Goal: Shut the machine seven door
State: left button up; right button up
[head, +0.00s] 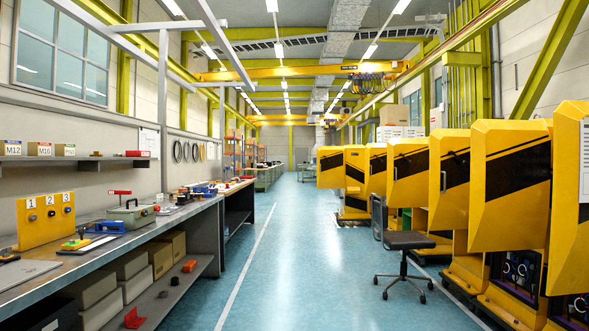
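A row of yellow machines runs along the right side of the hall. The nearest machine (572,225) is cut off by the right edge. Several yellow doors with black slanted stripes stick out into view, the largest a near door (511,170). Behind it are a second door (449,165), a third door (409,165) and smaller ones further back. The doors look swung out from the machines. I can read no machine numbers, so I cannot tell which is machine seven. Neither of my grippers is in view.
A blue-floored aisle (290,240) with white lines runs clear down the middle. A dark stool (406,241) stands by the machines at its right. A long workbench (28,268) with tools and boxes lines the left wall.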

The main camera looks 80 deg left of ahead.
aim_at(331, 174)
jog(key=u, duration=2.3)
jog(key=i, duration=9.8)
